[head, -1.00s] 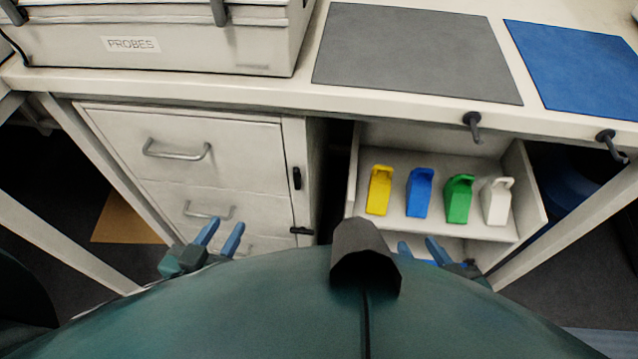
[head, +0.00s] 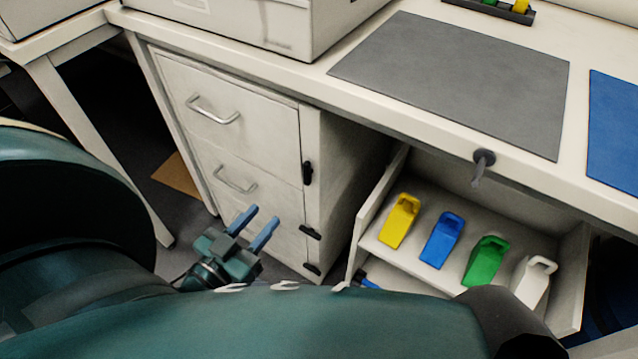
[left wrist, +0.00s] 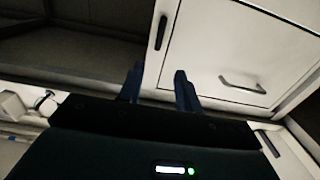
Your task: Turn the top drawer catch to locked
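The top drawer (head: 235,105) is shut, with a silver bar handle. Its black catch (head: 308,172) stands upright on the strip at the drawer's right edge. Two lower catches (head: 310,233) (head: 312,269) lie roughly crosswise. My left gripper (head: 264,216) is open and empty, its blue fingers apart, in front of the lower drawers, below and left of the top catch, touching nothing that I can see. In the left wrist view, a black catch (left wrist: 161,32) lies beyond the open fingers (left wrist: 159,72), beside a drawer with a handle. My right gripper is out of view.
An open drawer (head: 362,230) juts out on the right, holding yellow, blue, green and white clip-like items. A hook (head: 483,165) hangs from the bench edge above it. A grey mat (head: 455,80) and a blue mat (head: 615,135) lie on the bench.

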